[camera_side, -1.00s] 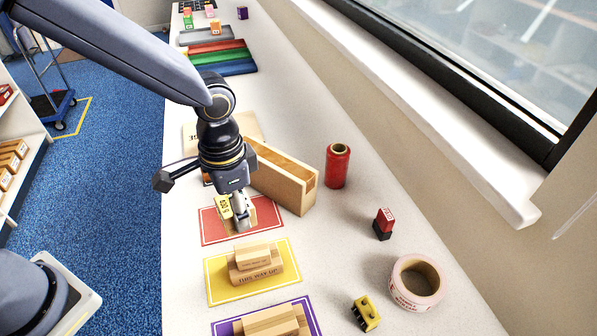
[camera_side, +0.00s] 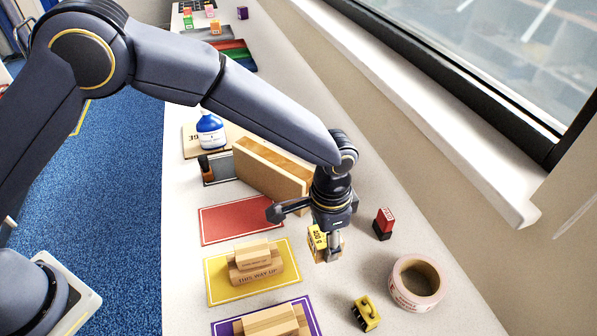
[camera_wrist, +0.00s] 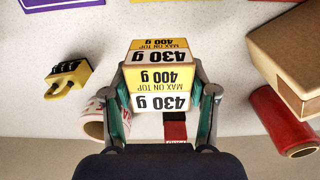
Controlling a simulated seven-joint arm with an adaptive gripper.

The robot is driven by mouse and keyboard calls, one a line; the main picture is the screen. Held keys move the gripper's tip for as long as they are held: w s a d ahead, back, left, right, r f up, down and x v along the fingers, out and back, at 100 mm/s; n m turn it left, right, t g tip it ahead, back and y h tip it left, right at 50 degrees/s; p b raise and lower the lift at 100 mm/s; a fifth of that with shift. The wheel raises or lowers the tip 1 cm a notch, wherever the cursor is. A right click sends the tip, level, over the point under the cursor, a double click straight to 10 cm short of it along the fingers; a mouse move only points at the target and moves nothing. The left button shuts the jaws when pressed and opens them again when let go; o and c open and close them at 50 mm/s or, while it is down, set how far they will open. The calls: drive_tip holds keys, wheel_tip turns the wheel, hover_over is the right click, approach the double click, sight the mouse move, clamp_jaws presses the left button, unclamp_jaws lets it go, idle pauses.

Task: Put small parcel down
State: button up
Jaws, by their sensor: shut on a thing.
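The small parcel (camera_side: 318,243) is a light wood-brown block with a yellow and white label. It is between the fingers of my gripper (camera_side: 328,252), which is shut on it. In the wrist view the parcel (camera_wrist: 157,77) shows "430 g" and "400 g MAX ON TOP" labels, with finger pads on both sides. It hangs over the bare white table right of the yellow mat; I cannot tell whether its underside touches. The red mat (camera_side: 240,218) is bare. The yellow mat (camera_side: 222,290) bears two stacked blocks (camera_side: 254,262).
A red-and-black block (camera_side: 383,224), tape roll (camera_side: 417,283) and yellow-black piece (camera_side: 366,313) stand to the right. A long wooden box (camera_side: 270,172) is behind. A red spool (camera_wrist: 284,122) shows in the wrist view. A purple mat (camera_side: 226,326) with blocks lies in front.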

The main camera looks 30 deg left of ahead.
drive_tip(key=shift+w+d+f, duration=0.25)
drive_tip(key=shift+w+f, duration=0.1)
drive_tip(key=shift+f, duration=0.1)
drive_tip(key=shift+w+d+f, duration=0.1)
drive_tip(key=shift+w+f, duration=0.05)
drive_tip(key=shift+f, duration=1.55)
drive_tip(key=o, duration=1.6)
drive_tip(key=shift+f, duration=0.15)
drive_tip(key=shift+c, duration=0.2)
